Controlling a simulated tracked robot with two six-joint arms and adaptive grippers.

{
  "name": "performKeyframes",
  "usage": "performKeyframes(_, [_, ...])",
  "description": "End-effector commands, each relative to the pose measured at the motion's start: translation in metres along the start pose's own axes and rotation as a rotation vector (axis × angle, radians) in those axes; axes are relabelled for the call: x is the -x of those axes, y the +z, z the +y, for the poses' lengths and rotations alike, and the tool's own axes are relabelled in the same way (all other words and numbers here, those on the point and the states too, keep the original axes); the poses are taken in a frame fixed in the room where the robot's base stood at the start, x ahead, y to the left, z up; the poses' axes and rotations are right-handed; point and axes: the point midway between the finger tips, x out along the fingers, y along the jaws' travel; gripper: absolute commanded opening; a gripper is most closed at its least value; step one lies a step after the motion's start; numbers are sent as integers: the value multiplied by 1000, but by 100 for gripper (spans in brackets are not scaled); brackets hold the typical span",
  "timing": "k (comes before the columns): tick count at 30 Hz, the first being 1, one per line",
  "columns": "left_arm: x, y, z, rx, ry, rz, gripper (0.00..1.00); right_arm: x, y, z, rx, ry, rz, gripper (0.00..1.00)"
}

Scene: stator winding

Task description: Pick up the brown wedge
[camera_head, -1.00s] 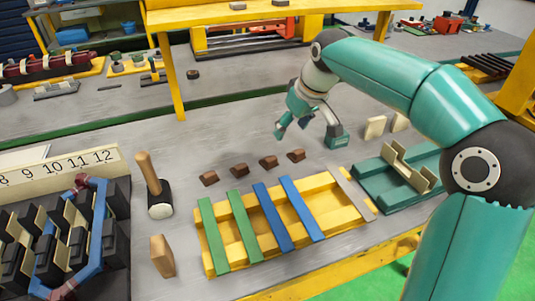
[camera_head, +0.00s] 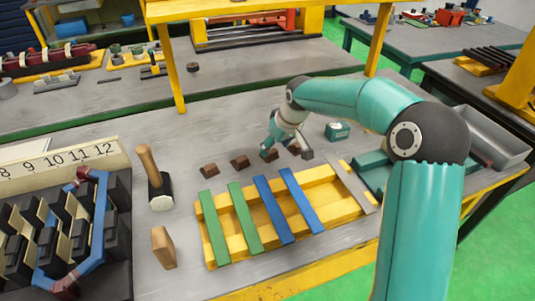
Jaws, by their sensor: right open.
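Small dark brown wedges lie in a row on the grey bench. The left one (camera_head: 209,170) and the middle one (camera_head: 240,162) are in clear view. A third wedge (camera_head: 267,156) shows partly beside my right gripper's left finger. The fourth wedge at the right end of the row is hidden behind the gripper. My right gripper (camera_head: 287,154) is open and points down over the right end of the row, its fingers spread. I cannot tell whether a finger touches a wedge. My left gripper is not in view.
A yellow tray (camera_head: 208,258) with green, blue and grey strips lies just in front of the wedges. A teal box (camera_head: 337,130) sits behind right. Stator parts fill the left corner.

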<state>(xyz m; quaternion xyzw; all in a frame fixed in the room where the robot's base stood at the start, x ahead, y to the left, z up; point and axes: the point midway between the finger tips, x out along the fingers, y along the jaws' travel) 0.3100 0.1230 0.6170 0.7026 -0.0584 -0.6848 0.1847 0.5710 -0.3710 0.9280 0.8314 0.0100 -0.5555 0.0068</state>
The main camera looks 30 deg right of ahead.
Motion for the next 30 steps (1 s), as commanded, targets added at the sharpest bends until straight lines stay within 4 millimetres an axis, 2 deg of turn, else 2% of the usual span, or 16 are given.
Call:
performKeyframes(3, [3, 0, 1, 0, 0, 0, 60, -17, -1, -1, 0, 0, -4, 65])
performKeyframes(6, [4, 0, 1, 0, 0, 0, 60, -26, -2, -1, -1, 0, -2, 65])
performKeyframes(14, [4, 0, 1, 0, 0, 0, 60, -29, -2, -1, -1, 0, 0, 65])
performKeyframes(26, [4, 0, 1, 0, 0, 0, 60, -28, -2, -1, 0, 0, 0, 0])
performKeyframes(30, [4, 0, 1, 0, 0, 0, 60, -28, -2, -1, 0, 0, 0, 0])
